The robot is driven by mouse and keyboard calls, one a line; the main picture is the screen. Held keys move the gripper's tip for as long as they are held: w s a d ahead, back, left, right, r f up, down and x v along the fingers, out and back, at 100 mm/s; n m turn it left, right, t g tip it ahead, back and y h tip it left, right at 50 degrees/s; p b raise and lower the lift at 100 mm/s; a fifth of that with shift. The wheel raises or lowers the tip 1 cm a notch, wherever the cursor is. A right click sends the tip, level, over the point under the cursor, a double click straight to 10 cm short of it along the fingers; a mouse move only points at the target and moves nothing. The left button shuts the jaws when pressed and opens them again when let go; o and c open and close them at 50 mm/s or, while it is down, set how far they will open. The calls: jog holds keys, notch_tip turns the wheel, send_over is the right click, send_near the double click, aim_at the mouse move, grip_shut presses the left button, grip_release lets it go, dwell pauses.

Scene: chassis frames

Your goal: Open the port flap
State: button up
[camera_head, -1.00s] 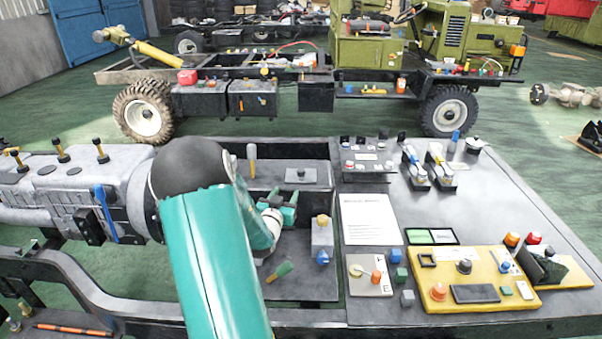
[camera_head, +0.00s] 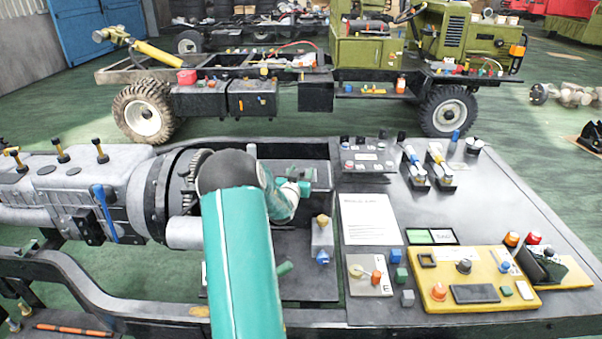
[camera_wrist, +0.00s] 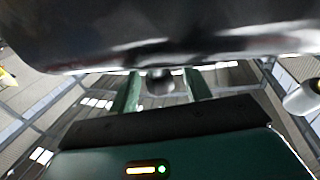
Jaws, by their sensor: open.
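My gripper (camera_head: 303,187) is open, beside a dark grey box (camera_head: 318,176) in the chassis's rear recess; my teal arm covers part of this area. In the wrist view, the two green fingers of my gripper (camera_wrist: 165,88) stand apart. A dark rounded knob (camera_wrist: 160,80) shows between them, and I cannot tell whether they touch it. A large dark, glossy surface (camera_wrist: 170,35) fills the top of that view, close to the fingers. I cannot make out with certainty which part is the port flap.
A grey gearbox housing (camera_head: 105,195) lies left of my arm. A small block with a blue knob (camera_head: 322,240) stands right of it. A white sheet (camera_head: 369,219) and a yellow control panel (camera_head: 466,280) lie on the right deck.

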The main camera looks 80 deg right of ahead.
jog(key=shift+d, duration=0.25)
jog(key=shift+c, duration=0.5)
grip_shut()
